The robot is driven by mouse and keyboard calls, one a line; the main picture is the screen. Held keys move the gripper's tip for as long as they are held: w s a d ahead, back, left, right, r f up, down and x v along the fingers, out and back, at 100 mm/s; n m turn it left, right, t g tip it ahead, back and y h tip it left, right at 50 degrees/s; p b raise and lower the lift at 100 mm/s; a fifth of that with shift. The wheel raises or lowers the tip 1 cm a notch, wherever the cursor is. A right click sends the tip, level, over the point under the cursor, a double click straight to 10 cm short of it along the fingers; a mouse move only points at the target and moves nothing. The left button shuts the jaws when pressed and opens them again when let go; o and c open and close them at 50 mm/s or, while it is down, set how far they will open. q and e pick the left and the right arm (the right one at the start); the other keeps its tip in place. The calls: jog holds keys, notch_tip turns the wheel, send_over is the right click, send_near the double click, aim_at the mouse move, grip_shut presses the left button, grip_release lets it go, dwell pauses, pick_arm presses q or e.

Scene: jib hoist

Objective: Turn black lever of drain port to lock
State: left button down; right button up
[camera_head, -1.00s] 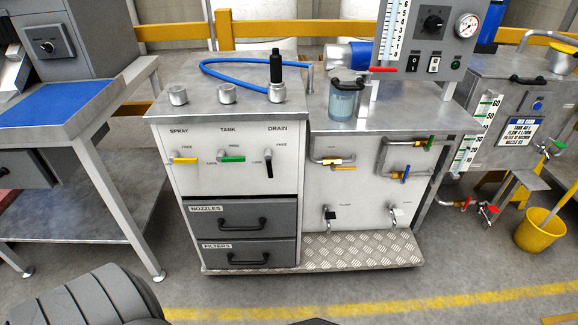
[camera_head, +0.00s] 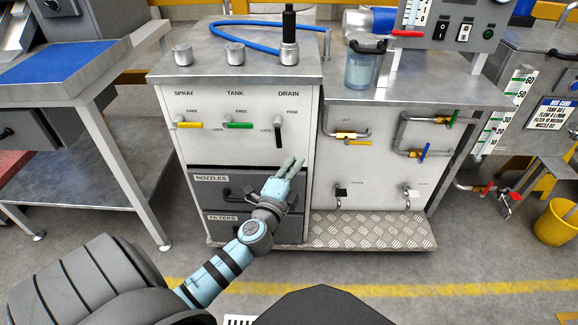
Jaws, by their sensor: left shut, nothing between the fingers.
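The black lever (camera_head: 279,135) of the drain port is on the white front panel, under the word DRAIN. It hangs close to upright, handle pointing down, with FREE printed at its upper right and LOCK at its left. My left gripper (camera_head: 297,163) is a little below the lever in the picture, in front of the upper drawer. Its fingers are shut and empty, pointing up toward the lever, apart from it. My right gripper is not in view.
A yellow lever (camera_head: 188,125) and a green lever (camera_head: 238,126) sit left of the black one on the same panel. Below are the nozzles drawer (camera_head: 208,188) and filters drawer (camera_head: 216,226) with black handles. A blue-topped bench (camera_head: 50,60) stands at left.

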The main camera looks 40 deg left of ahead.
aim_at(279, 132)
pick_arm(q)
jog(key=w+a+b, duration=0.1)
jog(key=w+a, duration=0.3)
jog(key=a, duration=0.1)
jog(key=shift+w+a+f+b, duration=0.15)
jog(key=shift+w+a+b, duration=0.15)
jog(key=shift+w, duration=0.1)
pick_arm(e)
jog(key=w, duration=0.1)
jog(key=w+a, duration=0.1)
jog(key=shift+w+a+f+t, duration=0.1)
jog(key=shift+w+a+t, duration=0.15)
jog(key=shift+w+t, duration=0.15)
pick_arm(q)
jog(key=shift+s+a+f+m+p, duration=0.15)
jog(key=shift+s+a+m+p, duration=0.2)
jog(key=shift+a+m+p, duration=0.2)
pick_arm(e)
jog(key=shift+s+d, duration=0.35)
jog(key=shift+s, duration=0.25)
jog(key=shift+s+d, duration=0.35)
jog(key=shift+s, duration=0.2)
pick_arm(q)
jog(key=shift+d, duration=0.1)
jog(key=shift+d, duration=0.1)
